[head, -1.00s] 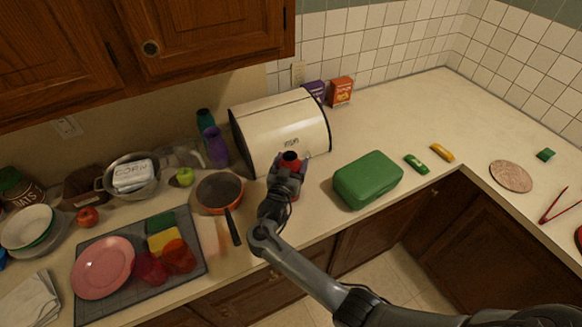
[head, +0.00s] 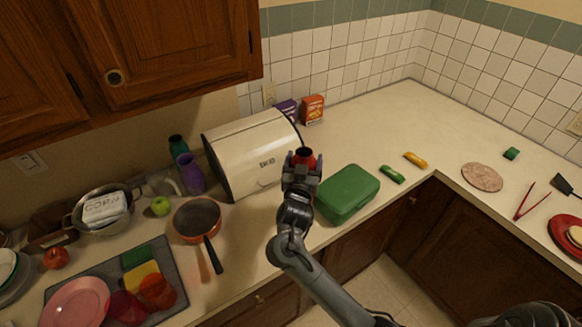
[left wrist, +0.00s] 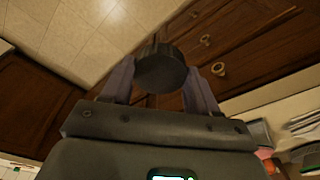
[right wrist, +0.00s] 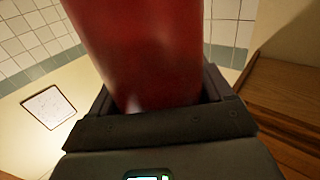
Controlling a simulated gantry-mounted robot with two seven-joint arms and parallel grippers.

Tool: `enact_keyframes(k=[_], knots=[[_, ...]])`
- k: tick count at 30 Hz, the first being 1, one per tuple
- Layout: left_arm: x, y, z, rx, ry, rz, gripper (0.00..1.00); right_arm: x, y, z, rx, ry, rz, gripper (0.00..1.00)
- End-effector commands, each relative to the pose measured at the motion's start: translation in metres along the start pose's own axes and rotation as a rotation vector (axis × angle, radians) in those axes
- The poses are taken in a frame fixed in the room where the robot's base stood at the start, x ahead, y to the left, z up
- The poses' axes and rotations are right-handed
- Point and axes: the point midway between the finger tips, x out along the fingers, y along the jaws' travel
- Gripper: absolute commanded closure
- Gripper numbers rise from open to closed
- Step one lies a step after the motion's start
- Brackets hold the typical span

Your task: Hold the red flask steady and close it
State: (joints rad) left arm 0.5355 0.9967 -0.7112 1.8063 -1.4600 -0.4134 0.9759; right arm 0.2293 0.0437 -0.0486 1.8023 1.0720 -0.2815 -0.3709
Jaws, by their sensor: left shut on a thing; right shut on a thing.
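The red flask (head: 306,161) is in my right gripper (head: 301,172), in front of the bread bin. Its dark round mouth shows at the top with no lid on it. In the right wrist view the flask (right wrist: 145,45) stands large between the fingers of my right gripper (right wrist: 160,95), which is shut on it. Whether its base touches the counter is hidden. In the left wrist view my left gripper (left wrist: 160,85) is shut on a dark round lid (left wrist: 161,65), with cabinet fronts and floor behind. My left gripper is outside the head view.
The cream bread bin (head: 250,150) stands behind the flask. A green box (head: 347,193) is close on the right, and a frying pan (head: 197,218) is on the left. A purple bottle (head: 190,174) and a metal bowl (head: 100,211) stand farther left. The right counter has open space.

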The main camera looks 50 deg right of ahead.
Motion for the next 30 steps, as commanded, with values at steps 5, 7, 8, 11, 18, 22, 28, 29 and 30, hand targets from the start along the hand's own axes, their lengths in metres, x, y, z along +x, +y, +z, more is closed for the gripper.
enact_keyframes(k=[5,7,8,11,18,22,28,29,30], knots=[[0.001,0.0,0.0,0.0,0.0,0.0,0.69,0.001,0.009,-0.006,0.0,0.003,0.0,0.84],[0.001,0.0,0.0,0.0,0.0,0.0,0.69,0.001,0.01,-0.007,0.0,0.003,0.0,0.84],[0.001,0.0,0.0,0.0,0.0,0.0,0.69,0.001,0.01,-0.007,0.0,0.003,0.0,0.84],[0.001,0.0,0.0,0.0,0.0,0.0,0.69,0.001,0.01,-0.007,0.0,0.003,0.0,0.84],[0.001,0.0,0.0,0.0,0.0,0.0,0.69,0.001,0.01,-0.007,0.0,0.002,0.0,0.84],[0.001,0.0,0.0,-0.002,0.0,-0.001,0.69,0.001,0.009,-0.007,0.0,0.002,-0.001,0.84],[0.0,-0.003,-0.014,-0.059,0.003,-0.011,0.69,-0.007,0.002,-0.004,0.0,0.001,-0.05,0.84],[0.0,-0.004,-0.018,-0.078,0.003,-0.014,0.69,-0.009,0.0,-0.003,0.0,0.0,-0.065,0.84],[0.0,-0.006,-0.025,-0.108,0.004,-0.019,0.69,-0.014,-0.004,-0.001,-0.001,0.0,-0.092,0.84]])
